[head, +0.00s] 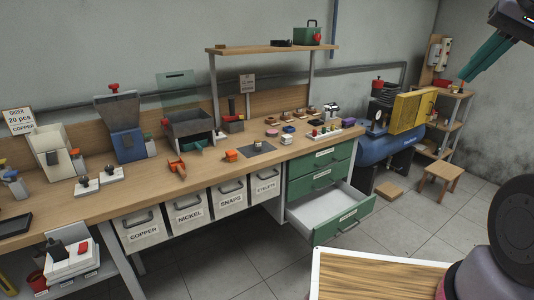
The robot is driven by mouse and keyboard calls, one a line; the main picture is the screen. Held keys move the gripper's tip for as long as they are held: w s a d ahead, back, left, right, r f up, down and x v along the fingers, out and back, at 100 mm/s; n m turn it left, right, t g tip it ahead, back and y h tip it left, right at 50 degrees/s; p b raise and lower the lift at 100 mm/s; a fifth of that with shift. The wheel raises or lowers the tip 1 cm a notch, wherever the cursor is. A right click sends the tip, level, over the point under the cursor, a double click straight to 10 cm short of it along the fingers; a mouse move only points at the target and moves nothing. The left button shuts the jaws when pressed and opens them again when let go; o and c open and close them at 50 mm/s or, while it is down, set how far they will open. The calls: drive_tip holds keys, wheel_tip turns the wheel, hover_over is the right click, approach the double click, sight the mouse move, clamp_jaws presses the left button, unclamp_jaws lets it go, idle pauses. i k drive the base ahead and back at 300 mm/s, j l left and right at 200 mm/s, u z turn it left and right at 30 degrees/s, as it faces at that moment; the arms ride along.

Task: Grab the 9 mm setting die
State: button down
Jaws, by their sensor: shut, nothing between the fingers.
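I cannot tell which thing is the 9 mm setting die; no label at this size names it. Several small coloured pieces stand in a pale rack (324,133) at the right end of the workbench (130,196).
A green drawer (345,228) stands pulled out under the bench's right end, its visible inside empty. A wooden-topped board (375,279) fills the lower front. A blue compressor (385,150) and a stool (440,174) stand right. Open floor lies between.

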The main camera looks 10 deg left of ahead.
sight(258, 144)
drive_tip(key=i+j+u, duration=0.15)
drive_tip(key=i+u, duration=0.15)
drive_tip(key=u, duration=0.15)
drive_tip(key=i+u, duration=0.3)
drive_tip(key=u, duration=0.15)
